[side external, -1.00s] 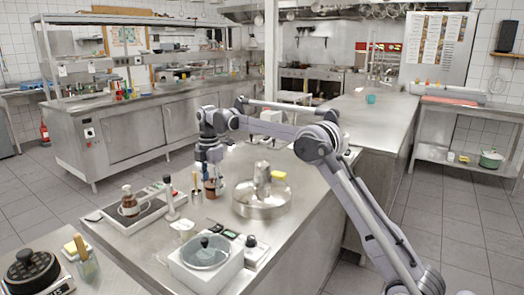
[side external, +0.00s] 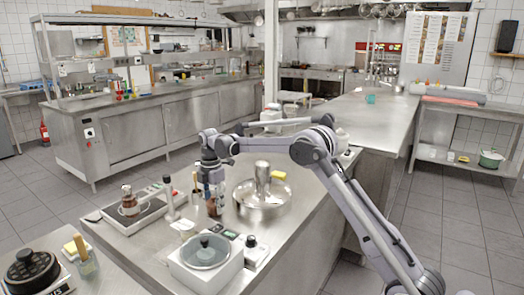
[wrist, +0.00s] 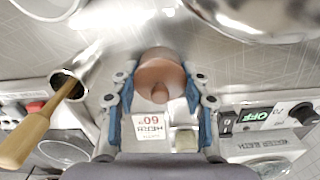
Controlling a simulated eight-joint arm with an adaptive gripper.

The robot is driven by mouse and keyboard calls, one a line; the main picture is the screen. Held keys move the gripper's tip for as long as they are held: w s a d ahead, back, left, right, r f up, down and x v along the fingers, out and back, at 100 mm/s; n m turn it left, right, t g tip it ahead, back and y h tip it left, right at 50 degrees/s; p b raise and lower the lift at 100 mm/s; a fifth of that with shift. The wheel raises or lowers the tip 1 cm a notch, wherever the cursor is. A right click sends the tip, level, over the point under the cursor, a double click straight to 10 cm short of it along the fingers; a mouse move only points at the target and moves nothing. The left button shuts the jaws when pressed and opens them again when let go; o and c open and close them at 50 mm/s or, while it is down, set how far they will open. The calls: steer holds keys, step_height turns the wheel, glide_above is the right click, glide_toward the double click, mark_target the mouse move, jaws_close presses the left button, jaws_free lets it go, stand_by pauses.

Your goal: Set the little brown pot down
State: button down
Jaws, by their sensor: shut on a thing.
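The little brown pot (side external: 214,208) is between the fingers of my gripper (side external: 213,196) in the side view, above or at the steel counter (side external: 150,258). In the wrist view the brown pot (wrist: 160,70) shows as a round body with a small knob, and the two blue-padded fingers of my gripper (wrist: 160,88) close on it from both sides. I cannot tell whether its base touches the counter. The fingers partly hide it in the side view.
A wide steel pan (side external: 250,212) stands close on the right. A metal cup with a wooden handle (wrist: 38,128) stands close by. A white water bath (side external: 205,275) is in front, and a scale with a brown bottle (side external: 130,206) is at the left.

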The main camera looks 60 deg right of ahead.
steer(key=c, duration=0.7)
jaws_free()
steer(key=shift+f, duration=0.1)
steer(key=shift+o, duration=0.2)
